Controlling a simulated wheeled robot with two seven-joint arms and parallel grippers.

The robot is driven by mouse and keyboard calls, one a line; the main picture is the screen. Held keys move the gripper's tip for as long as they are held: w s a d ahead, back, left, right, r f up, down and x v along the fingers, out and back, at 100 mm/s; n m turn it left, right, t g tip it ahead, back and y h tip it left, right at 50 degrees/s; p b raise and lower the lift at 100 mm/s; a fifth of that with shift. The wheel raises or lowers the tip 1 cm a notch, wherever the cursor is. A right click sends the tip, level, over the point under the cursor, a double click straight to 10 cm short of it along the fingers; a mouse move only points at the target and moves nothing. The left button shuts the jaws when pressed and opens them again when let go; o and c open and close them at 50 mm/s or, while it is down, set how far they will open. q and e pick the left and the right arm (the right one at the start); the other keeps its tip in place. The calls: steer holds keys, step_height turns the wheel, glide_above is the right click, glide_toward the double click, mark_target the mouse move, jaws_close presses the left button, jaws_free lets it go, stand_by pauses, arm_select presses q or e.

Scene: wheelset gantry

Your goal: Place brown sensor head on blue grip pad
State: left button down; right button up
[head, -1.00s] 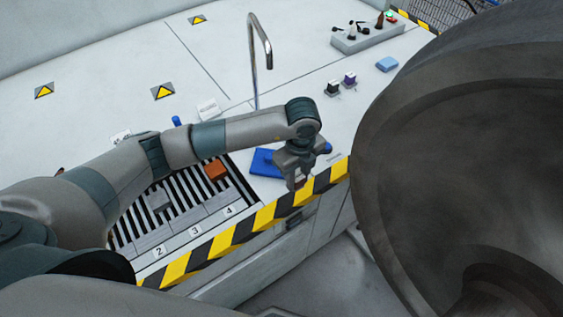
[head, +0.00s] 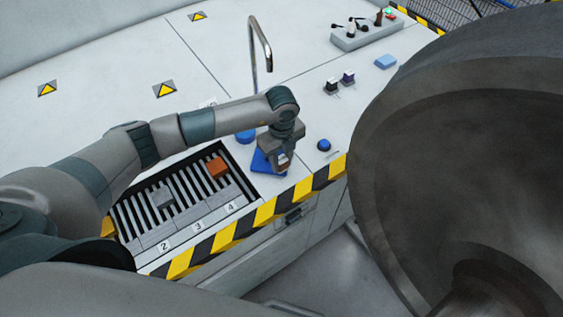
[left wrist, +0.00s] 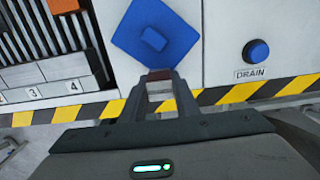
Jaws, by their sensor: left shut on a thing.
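My left gripper (head: 281,163) is shut on a small brown piece (left wrist: 160,75), which looks like the brown sensor head. Most of it is hidden between the fingertips. The blue grip pad (head: 261,165) lies on the white bench, partly hidden behind the gripper in the head view. In the left wrist view the blue pad (left wrist: 182,42) is a tilted square with a small raised blue block on it. The held piece shows at the pad's lower edge in that view; I cannot tell whether they touch. My right gripper is not in view.
A slotted rack (head: 150,234) with numbered places holds an orange block (head: 216,167) and a grey block (head: 163,197). A blue DRAIN button (left wrist: 256,51) is right of the pad. A tall curved pipe (head: 254,55) stands behind. A big dark wheel (head: 470,150) fills the right.

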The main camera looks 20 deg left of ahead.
mark_target(281, 158)
arm_select(q)
steer(key=shift+f+p, duration=0.35)
steer(key=shift+f, duration=0.55)
steer(key=shift+f, duration=0.2)
steer(key=c, duration=1.4)
jaws_free()
steer(key=shift+r, duration=0.1)
steer(key=shift+o, duration=0.2)
steer(key=shift+r, duration=0.15)
step_height(281, 158, up, 12)
steer(key=p, duration=0.8)
